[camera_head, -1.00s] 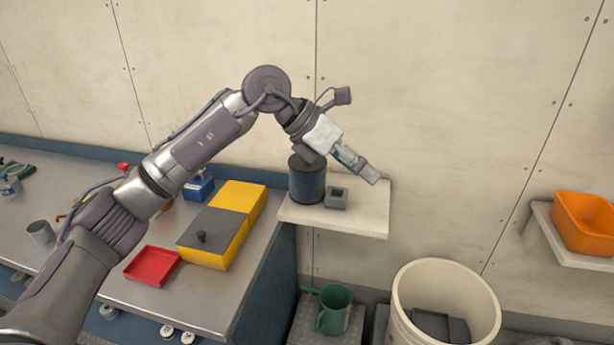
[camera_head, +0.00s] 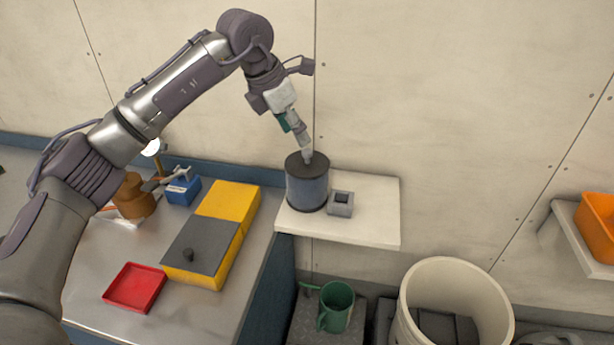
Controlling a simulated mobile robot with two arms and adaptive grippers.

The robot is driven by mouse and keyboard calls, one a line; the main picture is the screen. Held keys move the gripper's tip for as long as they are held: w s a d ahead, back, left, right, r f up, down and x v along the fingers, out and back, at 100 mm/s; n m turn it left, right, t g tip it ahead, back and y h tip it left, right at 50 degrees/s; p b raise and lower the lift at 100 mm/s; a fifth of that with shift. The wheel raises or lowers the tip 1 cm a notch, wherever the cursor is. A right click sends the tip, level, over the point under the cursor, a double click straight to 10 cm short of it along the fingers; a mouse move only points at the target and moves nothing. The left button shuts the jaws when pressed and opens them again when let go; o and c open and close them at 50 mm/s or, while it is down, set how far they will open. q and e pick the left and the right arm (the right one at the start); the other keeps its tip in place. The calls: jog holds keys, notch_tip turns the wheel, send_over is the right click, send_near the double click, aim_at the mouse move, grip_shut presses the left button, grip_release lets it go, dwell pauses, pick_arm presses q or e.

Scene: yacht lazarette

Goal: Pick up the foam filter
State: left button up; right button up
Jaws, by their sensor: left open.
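A dark blue-grey cylinder with black end caps (camera_head: 307,188) stands upright on the white wall shelf (camera_head: 370,215); it looks like a filter, but I cannot tell for sure that it is the foam filter. A small grey square block with a dark recess (camera_head: 340,204) sits just right of it. My left gripper (camera_head: 308,156) points down at the cylinder's top, its fingertips over the far part of the cap. It is open and seen edge-on; I cannot tell whether it touches the cap. My right gripper is not in view.
Left of the shelf, the metal counter (camera_head: 90,262) holds a yellow box with a grey lid part (camera_head: 228,204), a red tray (camera_head: 135,287) and a blue box (camera_head: 183,190). Below are a green mug (camera_head: 337,306) and a cream bucket (camera_head: 455,280). The shelf's right part is clear.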

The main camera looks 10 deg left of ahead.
aim_at(306, 151)
pick_arm(q)
jog(key=shift+x, duration=0.75)
jog(key=shift+w+f, duration=0.3)
jog(key=shift+f, duration=0.05)
jog(key=shift+w+d+f+p, duration=0.1)
jog(key=shift+d+f+p, duration=0.15)
jog(key=shift+f+p, duration=0.25)
jog(key=p+x, duration=0.1)
jog(key=x, duration=0.2)
jog(key=shift+d+f+p, duration=0.25)
jog(key=shift+p, duration=0.05)
jog(key=shift+w+f, duration=0.1)
jog(key=shift+f, duration=0.25)
jog(key=shift+c, duration=0.3)
jog(key=c, duration=0.8)
grip_shut()
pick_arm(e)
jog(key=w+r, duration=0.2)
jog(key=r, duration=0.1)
